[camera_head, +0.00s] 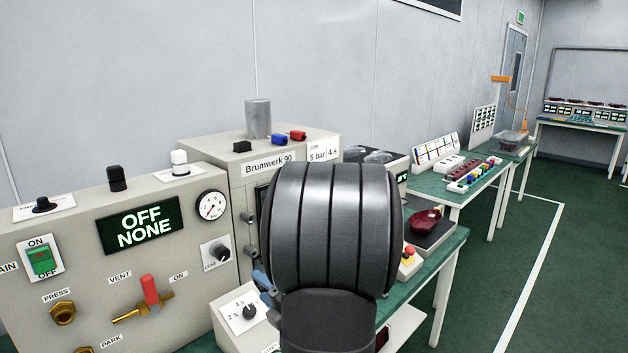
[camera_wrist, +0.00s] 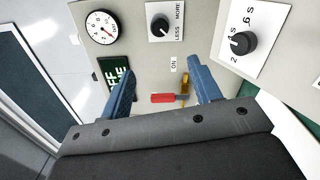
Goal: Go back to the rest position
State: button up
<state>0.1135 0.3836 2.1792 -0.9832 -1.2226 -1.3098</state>
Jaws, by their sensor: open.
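My gripper's two blue fingers (camera_wrist: 163,92) show in the wrist view, apart, with nothing held between them. Beyond them is the grey control panel, with a red-handled brass valve (camera_wrist: 168,97) seen through the gap. In the head view my dark arm link fills the middle, and a blue finger (camera_head: 264,282) shows at its left edge. The panel (camera_head: 85,270) stands at the left with a display reading OFF NONE (camera_head: 140,225), a round gauge (camera_head: 212,205) and the valve with its red handle (camera_head: 149,290). I cannot tell whether the gripper touches anything.
The Brumwerk 90 machine (camera_head: 222,160) stands behind my arm. A timer dial box (camera_head: 243,312) is close by the gripper. A dark red lamp part (camera_head: 424,222) sits on a black plate at the right. Green-topped benches (camera_head: 455,190) run back; the floor at right (camera_head: 570,270) is clear.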

aim_at(224, 256)
jog(key=x, duration=1.8)
jog(key=shift+f, duration=0.1)
jog(key=shift+s+d+m, duration=0.15)
jog(key=shift+m, duration=0.65)
jog(key=m, duration=0.6)
jog(key=shift+m, duration=0.4)
jog(key=m, duration=0.4)
jog(key=shift+r+m, duration=0.2)
jog(key=shift+m, duration=0.1)
jog(key=m, duration=0.4)
jog(key=n, duration=0.4)
jog(key=shift+f+n, duration=0.1)
jog(key=shift+n, duration=2.4)
